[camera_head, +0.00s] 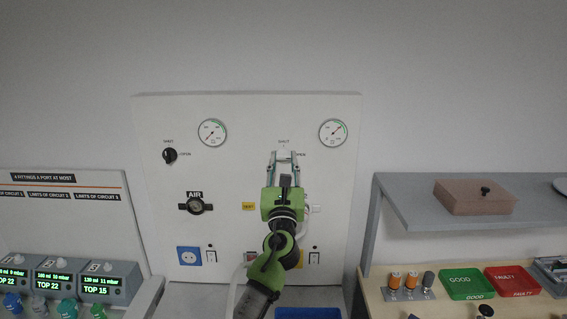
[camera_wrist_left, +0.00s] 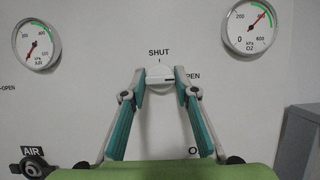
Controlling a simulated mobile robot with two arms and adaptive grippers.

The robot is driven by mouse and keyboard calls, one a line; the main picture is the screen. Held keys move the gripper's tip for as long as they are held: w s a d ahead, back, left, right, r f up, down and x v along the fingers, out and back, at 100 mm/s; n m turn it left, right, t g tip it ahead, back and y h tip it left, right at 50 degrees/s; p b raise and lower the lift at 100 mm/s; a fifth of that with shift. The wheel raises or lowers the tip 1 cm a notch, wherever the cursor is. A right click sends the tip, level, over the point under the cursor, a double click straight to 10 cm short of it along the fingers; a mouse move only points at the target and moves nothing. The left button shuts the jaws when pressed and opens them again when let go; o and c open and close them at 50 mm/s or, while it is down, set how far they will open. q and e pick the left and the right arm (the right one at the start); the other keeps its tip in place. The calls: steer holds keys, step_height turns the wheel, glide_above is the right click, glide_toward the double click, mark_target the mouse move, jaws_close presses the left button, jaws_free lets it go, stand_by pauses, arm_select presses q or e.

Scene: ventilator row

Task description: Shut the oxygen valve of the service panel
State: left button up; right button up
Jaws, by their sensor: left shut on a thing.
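The service panel (camera_head: 150,230) is white and upright on the wall. Its oxygen valve is a white knob (camera_wrist_left: 160,76) between the label SHUT above it and OPEN to its right. A short dark line on the knob lies level and points right, toward OPEN. My left gripper (camera_head: 285,156) is shut on this knob, its teal fingers (camera_wrist_left: 160,79) reaching it from both sides. In the head view the fingers mostly hide the knob. My right gripper is not in view.
The O2 gauge (camera_head: 333,133) is up and right of the valve; another gauge (camera_head: 212,132) is at left. A black knob (camera_head: 170,156) and AIR outlet (camera_head: 196,205) are on the panel's left. A grey shelf (camera_head: 405,212) stands to the right.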

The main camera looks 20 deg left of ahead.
arm_select(q)
steer(key=shift+f+n+g+y+b, duration=0.15)
steer(key=shift+n+g+y+b, duration=0.15)
steer(key=shift+n+y+b, duration=0.35)
steer(key=n+y+b, duration=0.1)
steer(key=n+b, duration=0.1)
steer(key=n+g+y+b, duration=0.1)
steer(key=n+b, duration=0.1)
steer(key=n, duration=0.1)
steer(key=shift+d, duration=0.15)
steer(key=n+g+b, duration=0.1)
steer(key=n, duration=0.1)
steer(key=shift+n+y, duration=0.35)
steer(key=n+g+y+b, duration=0.1)
steer(key=n+b, duration=0.1)
steer(key=n, duration=0.1)
steer(key=shift+d+n, duration=0.1)
steer(key=shift+n, duration=0.2)
steer(key=shift+r+n+g+b, duration=0.2)
steer(key=shift+n+g+b, duration=0.3)
steer(key=shift+n, duration=0.5)
steer(key=n+g, duration=0.1)
steer(key=n, duration=0.2)
steer(key=shift+r+g+y, duration=0.1)
steer(key=shift+g+y, duration=0.2)
steer(key=n+g, duration=0.1)
steer(key=n, duration=0.3)
steer(key=shift+r, duration=0.1)
steer(key=shift+n+g+h, duration=0.3)
steer(key=shift+n+h, duration=0.1)
